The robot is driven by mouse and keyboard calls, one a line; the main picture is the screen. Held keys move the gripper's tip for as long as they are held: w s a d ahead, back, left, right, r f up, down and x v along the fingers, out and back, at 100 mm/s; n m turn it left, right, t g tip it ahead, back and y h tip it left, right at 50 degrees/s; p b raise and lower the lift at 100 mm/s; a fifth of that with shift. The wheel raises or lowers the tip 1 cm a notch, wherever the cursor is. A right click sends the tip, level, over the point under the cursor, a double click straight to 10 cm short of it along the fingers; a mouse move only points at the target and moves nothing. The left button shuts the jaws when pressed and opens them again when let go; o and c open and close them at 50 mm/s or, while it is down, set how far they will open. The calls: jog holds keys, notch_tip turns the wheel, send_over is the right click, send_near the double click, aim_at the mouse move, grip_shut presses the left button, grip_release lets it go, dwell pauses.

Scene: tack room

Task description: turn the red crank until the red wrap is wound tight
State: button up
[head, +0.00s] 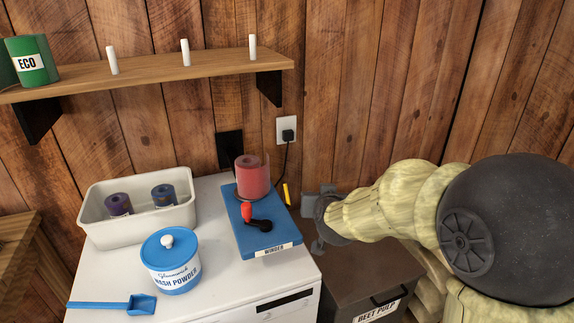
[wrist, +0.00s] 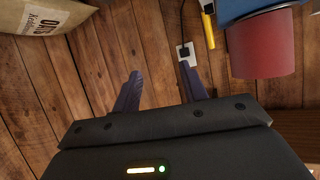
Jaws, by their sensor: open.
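In the head view a blue winder (head: 264,238) lies on top of the white machine. The red wrap (head: 252,177) stands upright as a roll at its far end, with a thin edge standing off at its right side. The red crank (head: 246,212) is a red knob on a black arm at the winder's near half. My gripper (head: 318,218) is to the right of the winder, apart from it. In the wrist view my gripper (wrist: 162,90) is open and empty, with the red wrap (wrist: 264,45) at the upper right. The crank is not in the wrist view.
A white bin (head: 100,232) with two rolled wraps stands at the left. A wash powder tub (head: 171,262) and a blue scoop (head: 120,304) are in front of it. A wooden shelf (head: 150,76) with pegs is above. A yellow object (head: 286,194) is just right of the winder.

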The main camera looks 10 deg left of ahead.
jog(key=s+d+f+m+g+h, duration=0.1)
jog(key=s+d+f+g, duration=0.4)
jog(key=s+d, duration=0.4)
jog(key=s+d+f+g+h, duration=0.1)
jog(key=s+d+f+g, duration=0.4)
jog(key=s, duration=0.8)
jog(key=d+f, duration=0.2)
jog(key=d, duration=0.2)
jog(key=shift+s+d+f+m, duration=0.25)
jog(key=shift+s+d+m, duration=0.1)
jog(key=shift+m, duration=0.05)
jog(key=shift+c, duration=0.7)
jog(key=shift+w, duration=0.15)
